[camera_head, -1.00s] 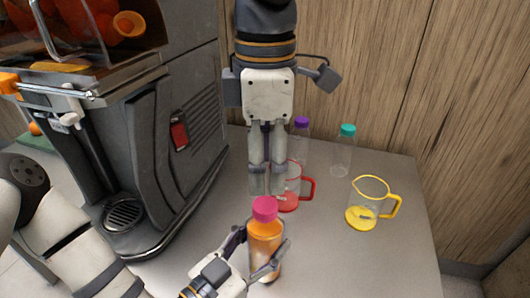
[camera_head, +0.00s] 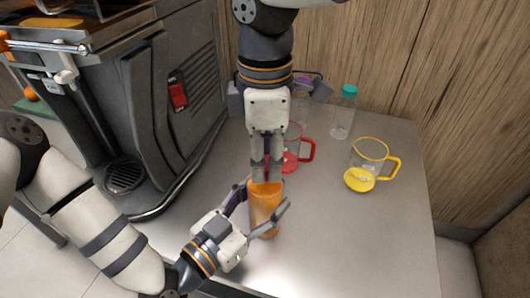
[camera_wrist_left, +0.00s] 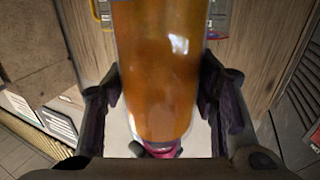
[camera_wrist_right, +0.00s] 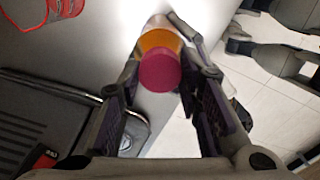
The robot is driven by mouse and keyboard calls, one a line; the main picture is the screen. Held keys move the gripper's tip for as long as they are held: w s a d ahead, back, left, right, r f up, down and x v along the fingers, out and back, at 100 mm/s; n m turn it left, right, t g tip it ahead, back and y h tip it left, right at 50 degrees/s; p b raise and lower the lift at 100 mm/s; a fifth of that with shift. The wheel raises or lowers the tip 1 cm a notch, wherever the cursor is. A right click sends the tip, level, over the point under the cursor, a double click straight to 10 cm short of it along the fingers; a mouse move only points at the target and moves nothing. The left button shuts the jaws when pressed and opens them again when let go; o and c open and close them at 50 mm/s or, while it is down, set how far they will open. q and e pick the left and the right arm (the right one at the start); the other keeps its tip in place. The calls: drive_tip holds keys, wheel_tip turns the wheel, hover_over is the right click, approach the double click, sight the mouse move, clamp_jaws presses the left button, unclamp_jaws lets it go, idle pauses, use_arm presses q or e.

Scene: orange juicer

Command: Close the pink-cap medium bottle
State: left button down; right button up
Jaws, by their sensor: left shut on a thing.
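The medium bottle (camera_head: 265,212) holds orange juice and stands upright near the table's front. My left gripper (camera_head: 262,199) is shut on its body; in the left wrist view the bottle (camera_wrist_left: 158,70) fills the space between the fingers. The pink cap (camera_wrist_right: 160,70) is on the bottle's top in the right wrist view.
A red-handled jug (camera_head: 293,160) stands just behind my right gripper. A yellow jug (camera_head: 368,165) is to the right. A teal-capped bottle (camera_head: 343,115) and a purple-capped bottle (camera_head: 301,103) stand at the back. The juicer (camera_head: 150,110) fills the left. The front right tabletop is clear.

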clamp_jaws()
drive_tip(key=m, duration=0.8)
drive_tip(key=o, duration=1.1)
unclamp_jaws()
drive_tip(key=shift+r, duration=0.1)
wheel_tip(320, 180, up, 12)
drive_tip(key=shift+f, duration=0.1)
